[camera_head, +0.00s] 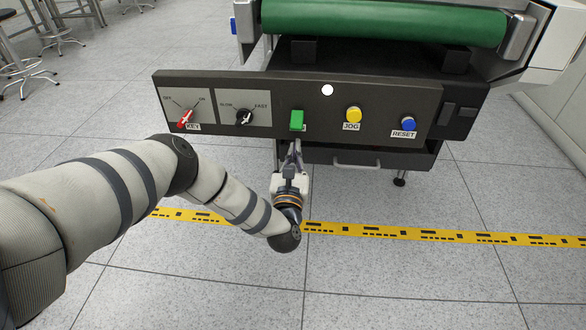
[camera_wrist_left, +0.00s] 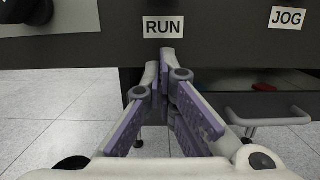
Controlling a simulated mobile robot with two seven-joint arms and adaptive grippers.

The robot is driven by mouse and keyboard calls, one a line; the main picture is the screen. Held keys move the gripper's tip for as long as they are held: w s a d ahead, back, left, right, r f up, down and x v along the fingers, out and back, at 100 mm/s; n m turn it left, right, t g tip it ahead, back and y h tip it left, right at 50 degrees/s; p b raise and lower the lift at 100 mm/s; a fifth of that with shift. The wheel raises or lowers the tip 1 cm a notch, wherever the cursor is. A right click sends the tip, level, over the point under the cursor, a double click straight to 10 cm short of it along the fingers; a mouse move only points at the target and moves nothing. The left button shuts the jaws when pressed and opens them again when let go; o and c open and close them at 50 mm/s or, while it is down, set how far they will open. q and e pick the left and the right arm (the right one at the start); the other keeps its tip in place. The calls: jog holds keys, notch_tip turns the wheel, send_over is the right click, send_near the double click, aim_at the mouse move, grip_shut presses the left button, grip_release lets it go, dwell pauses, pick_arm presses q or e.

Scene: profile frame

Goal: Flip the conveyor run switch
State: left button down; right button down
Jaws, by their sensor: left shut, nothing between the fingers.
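The green run switch (camera_head: 296,120) sits on the dark control panel (camera_head: 375,97), between the speed knob and the yellow jog button. In the left wrist view, the white RUN label (camera_wrist_left: 164,27) shows on the panel, but the switch itself is out of that frame. My left gripper (camera_head: 295,147) is shut and empty, with its fingers pointing up at the panel just below the green switch. In the left wrist view its fingertips (camera_wrist_left: 167,54) meet just below the RUN label; I cannot tell whether they touch the panel. My right gripper is not in view.
The red key switch (camera_head: 185,118) and black speed knob (camera_head: 244,118) are to the left. The yellow jog button (camera_head: 353,115) and blue reset button (camera_head: 408,124) are to the right. A handled drawer (camera_head: 357,163) is under the panel. The green conveyor belt (camera_head: 385,20) is above.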

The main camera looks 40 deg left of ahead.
aim_at(297, 120)
pick_arm(q)
jog(key=r+p, duration=0.1)
jog(key=r, duration=0.1)
jog(key=r+p, duration=0.1)
jog(key=shift+s+d+r, duration=0.2)
jog(key=shift+s+r, duration=0.15)
jog(key=shift+s, duration=0.05)
jog(key=shift+r, duration=0.1)
